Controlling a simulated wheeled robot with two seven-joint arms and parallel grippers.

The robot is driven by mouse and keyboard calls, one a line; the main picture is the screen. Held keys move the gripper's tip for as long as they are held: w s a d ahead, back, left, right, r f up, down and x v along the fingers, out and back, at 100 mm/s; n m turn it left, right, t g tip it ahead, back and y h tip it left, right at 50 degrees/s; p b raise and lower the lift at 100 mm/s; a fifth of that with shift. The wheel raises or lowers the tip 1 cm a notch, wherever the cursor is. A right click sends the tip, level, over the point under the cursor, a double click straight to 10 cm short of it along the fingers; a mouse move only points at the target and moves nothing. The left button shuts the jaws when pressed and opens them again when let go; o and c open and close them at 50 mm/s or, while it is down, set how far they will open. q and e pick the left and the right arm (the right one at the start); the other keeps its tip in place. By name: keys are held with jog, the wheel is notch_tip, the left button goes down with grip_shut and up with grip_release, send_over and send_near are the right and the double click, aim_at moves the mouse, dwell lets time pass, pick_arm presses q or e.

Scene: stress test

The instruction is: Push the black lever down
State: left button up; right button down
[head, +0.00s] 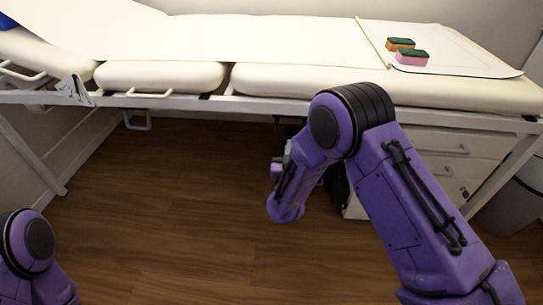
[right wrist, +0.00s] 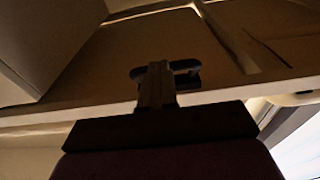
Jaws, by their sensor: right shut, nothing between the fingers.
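In the right wrist view, a dark bar with rounded ends (right wrist: 186,69), which looks like the black lever, shows under the bed's frame. My right gripper (right wrist: 157,72) is shut and empty, with its fingertips in front of the bar and covering its middle. I cannot tell whether they touch it. In the head view my right gripper (head: 281,163) is small and partly hidden, below the bed's front rail beside my forearm. I cannot make out the lever there. My left gripper is out of view; only part of my left arm shows at the lower left.
The padded examination bed (head: 160,76) spans the view above my right gripper. Two sponges (head: 400,44) (head: 412,57) lie on its right end. A white drawer cabinet (head: 455,142) stands under the bed at right, near a bin (head: 515,205). The wooden floor (head: 165,205) at left is clear.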

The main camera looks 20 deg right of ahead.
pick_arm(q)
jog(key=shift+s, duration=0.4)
pick_arm(e)
jog(key=shift+w+d+f, duration=0.15)
jog(key=shift+w+f, duration=0.5)
jog(key=shift+f, duration=0.05)
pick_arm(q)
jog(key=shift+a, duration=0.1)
